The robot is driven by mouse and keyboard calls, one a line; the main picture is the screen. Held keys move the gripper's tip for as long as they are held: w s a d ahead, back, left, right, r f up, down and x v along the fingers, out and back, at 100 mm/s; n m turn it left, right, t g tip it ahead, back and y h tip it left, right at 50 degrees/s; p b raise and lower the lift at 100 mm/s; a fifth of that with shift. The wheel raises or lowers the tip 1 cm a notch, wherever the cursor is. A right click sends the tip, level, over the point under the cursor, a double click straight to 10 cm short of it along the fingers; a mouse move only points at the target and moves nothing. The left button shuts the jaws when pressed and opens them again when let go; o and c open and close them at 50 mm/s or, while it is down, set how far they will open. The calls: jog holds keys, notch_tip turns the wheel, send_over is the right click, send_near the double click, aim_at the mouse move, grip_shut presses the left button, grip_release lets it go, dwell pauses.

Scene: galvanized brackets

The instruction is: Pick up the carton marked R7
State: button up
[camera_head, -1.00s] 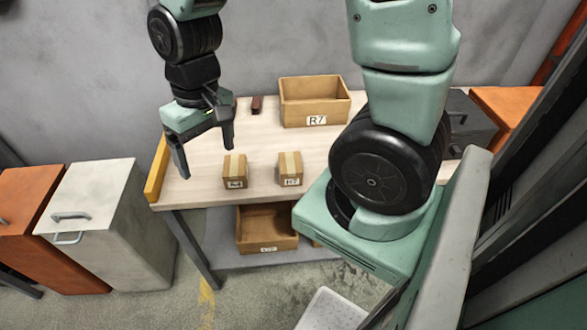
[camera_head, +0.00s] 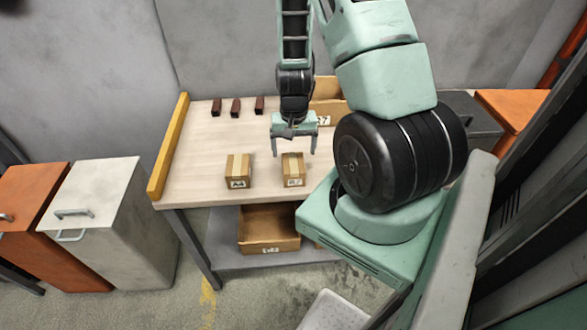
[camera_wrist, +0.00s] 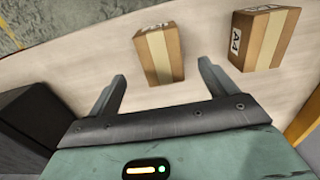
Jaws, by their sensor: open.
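The carton marked R7 (camera_head: 293,169) is a small brown box with a pale tape strip, standing on the workbench right of the other small carton. It also shows in the wrist view (camera_wrist: 159,55), just beyond and between the fingertips, its label seen at an angle. My gripper (camera_head: 294,150) is open and empty, above and slightly behind this carton in the head view. Its two fingers show in the wrist view (camera_wrist: 163,80), apart from the carton. The similar carton marked A4 (camera_head: 239,171) stands to the left; it is at the upper right in the wrist view (camera_wrist: 263,38).
A larger open box (camera_head: 327,108) marked R7 stands behind, partly hidden by my arm. Several dark red brackets (camera_head: 235,107) lie at the bench's back. A yellow rail (camera_head: 168,147) edges the bench's left side. An open bin (camera_head: 268,229) is on the lower shelf.

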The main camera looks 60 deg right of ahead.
aim_at(293, 162)
notch_tip(293, 162, down, 4)
jog(key=shift+w+d+f+p, duration=0.15)
jog(key=shift+f+p, duration=0.4)
jog(key=shift+f, duration=0.8)
jog(key=shift+w+d+f+p, duration=0.1)
jog(key=shift+f+p, duration=0.45)
jog(key=shift+f, duration=0.8)
jog(key=c, duration=1.2)
jog(key=shift+r, duration=0.1)
